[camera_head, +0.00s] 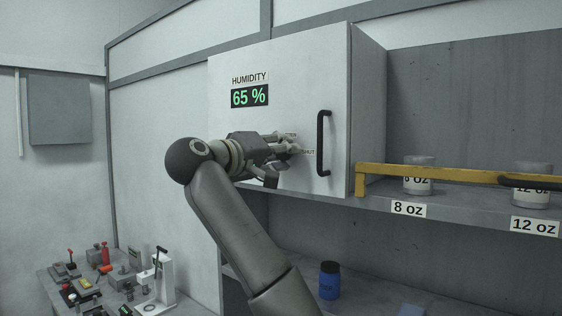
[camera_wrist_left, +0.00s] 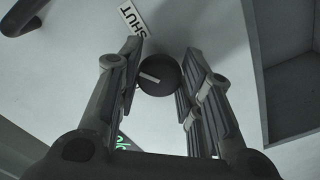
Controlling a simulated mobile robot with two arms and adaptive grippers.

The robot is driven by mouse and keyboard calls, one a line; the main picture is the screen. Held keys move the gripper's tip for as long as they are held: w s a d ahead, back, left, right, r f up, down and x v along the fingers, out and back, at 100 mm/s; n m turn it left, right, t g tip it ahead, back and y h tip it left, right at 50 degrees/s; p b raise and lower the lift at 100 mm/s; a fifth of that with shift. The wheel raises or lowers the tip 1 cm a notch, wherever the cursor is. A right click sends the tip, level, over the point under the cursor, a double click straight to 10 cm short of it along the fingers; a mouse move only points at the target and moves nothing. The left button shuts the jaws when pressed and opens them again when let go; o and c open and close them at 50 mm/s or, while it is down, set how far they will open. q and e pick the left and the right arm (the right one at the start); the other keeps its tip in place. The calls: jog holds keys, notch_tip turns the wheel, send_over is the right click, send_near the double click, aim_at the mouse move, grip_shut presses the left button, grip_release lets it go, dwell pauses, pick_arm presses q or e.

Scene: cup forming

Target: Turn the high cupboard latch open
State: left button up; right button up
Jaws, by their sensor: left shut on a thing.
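The high cupboard (camera_head: 285,85) has a pale door with a humidity display. Its latch is a round dark knob (camera_wrist_left: 163,84) with a short white mark, seen in the left wrist view between my fingers. A "SHUT" label (camera_wrist_left: 134,20) is on the door beside the knob; it also shows partly in the head view (camera_head: 309,152). My left gripper (camera_head: 287,146) is at the door, left of the black handle (camera_head: 323,142). In the wrist view the left gripper (camera_wrist_left: 160,80) is shut on the knob, one finger on each side. In the head view the fingers hide the knob.
A shelf to the right holds grey cups (camera_head: 419,181) behind a yellow rail (camera_head: 450,176). A blue jar (camera_head: 329,281) stands on the counter below. A bench with small tools (camera_head: 95,275) is at the lower left. A grey wall box (camera_head: 58,108) hangs far left.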

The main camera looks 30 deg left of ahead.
pick_arm(q)
jog(key=n+b, duration=0.2)
jog(key=n, duration=0.9)
jog(key=shift+r, duration=0.1)
jog(key=shift+b, duration=0.3)
jog(key=o, duration=1)
jog(key=shift+a, duration=0.15)
jog(key=shift+o, duration=0.2)
jog(key=s, duration=0.7)
jog(key=shift+s+a, duration=0.25)
jog(key=shift+s, duration=0.05)
